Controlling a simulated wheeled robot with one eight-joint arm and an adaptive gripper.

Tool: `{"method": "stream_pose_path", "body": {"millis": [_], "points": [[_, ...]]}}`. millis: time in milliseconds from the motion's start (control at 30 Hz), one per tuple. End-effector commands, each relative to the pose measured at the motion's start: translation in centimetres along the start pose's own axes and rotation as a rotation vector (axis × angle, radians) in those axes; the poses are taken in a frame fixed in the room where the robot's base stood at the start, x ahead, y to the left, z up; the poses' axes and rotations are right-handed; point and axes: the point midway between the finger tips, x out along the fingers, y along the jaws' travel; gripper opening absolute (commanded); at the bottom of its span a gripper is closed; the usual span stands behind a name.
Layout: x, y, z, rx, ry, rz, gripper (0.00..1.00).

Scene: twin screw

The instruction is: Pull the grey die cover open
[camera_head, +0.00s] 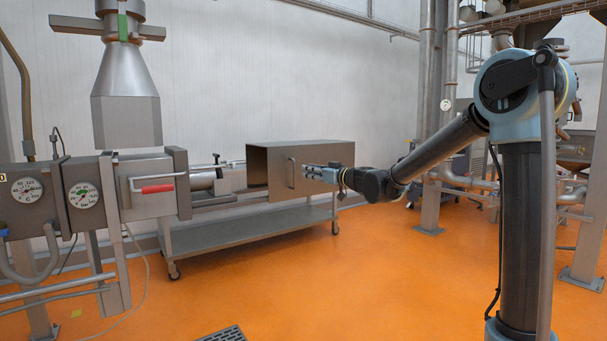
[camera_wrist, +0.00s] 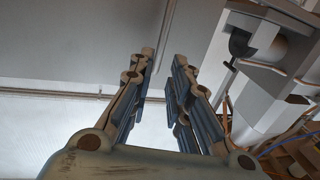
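The grey die cover (camera_head: 330,154) is a box-shaped metal hood above a wheeled trolley, with its left end open. An upright bar handle (camera_head: 290,173) is on its front face. My gripper (camera_head: 305,171) is in front of that face, with its fingertips just right of the handle and seemingly short of it.
The grey trolley (camera_head: 235,234) stands under the cover. To the left is the extruder with gauges and a red-gripped handle (camera_head: 158,189), below a metal hopper (camera_head: 127,92). A steel post (camera_head: 433,190) and pipes stand at right. The orange floor (camera_head: 300,285) in front is largely clear.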

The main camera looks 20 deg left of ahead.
Motion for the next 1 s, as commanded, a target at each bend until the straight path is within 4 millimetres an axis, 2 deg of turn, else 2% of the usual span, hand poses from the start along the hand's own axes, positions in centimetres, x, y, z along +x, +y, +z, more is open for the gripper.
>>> {"method": "stream_pose_path", "body": {"millis": [100,233,800,867,1000], "points": [[-1.5,0.2,0.0,0.0,0.0,0.002,0.18],[-2.3,0.1,0.0,0.0,0.0,0.001,0.18],[-2.9,0.1,0.0,0.001,-0.003,0.0,0.18],[-3.5,0.2,0.0,0.003,-0.011,-0.001,0.18],[-6.7,0.3,0.4,0.014,-0.06,-0.008,0.18]]}}
